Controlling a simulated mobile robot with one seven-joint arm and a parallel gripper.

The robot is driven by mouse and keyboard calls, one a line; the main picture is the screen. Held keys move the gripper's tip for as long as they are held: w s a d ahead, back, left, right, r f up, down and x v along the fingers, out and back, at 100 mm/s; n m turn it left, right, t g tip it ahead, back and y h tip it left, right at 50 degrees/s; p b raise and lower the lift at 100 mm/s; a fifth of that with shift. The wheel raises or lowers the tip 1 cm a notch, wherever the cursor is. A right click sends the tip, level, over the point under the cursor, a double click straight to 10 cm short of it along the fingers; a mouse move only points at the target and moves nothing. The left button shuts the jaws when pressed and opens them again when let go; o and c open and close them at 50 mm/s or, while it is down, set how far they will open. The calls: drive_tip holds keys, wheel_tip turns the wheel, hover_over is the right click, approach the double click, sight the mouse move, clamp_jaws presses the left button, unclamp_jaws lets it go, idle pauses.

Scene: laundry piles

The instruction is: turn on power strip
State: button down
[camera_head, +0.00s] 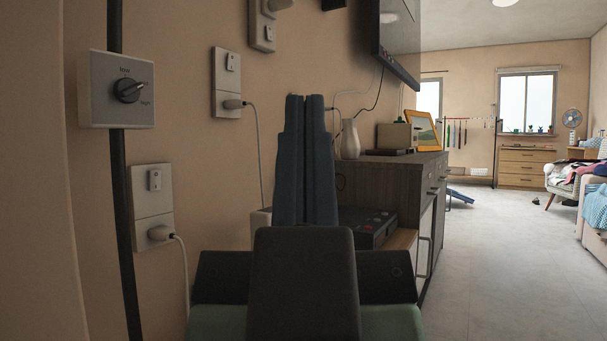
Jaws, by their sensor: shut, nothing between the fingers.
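My gripper (305,99) points up in the middle of the view. Its two blue-grey fingers lie together, with nothing between them. White switch-and-socket plates are on the beige wall to its left: a lower plate (148,207) with a plug and white cord, a middle plate (227,82) also with a plug and cord, and an upper plate (262,26) cut off by the top edge. Each has a small rocker switch. I cannot tell which, if any, is the power strip, or whether the switches are on. The fingers appear apart from the plates.
A dial box (116,90) with a black knob is on the left wall. A dark cabinet (405,180) bears a white vase (350,139). A dark box with buttons (372,229) sits low beside it. A wall-mounted screen (397,40) hangs above. Floor (500,260) at right is open.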

wheel_tip(320, 180, up, 27)
drive_tip(key=p, duration=2.4)
drive_tip(key=shift+p, duration=0.35)
drive_tip(key=shift+d, duration=0.1)
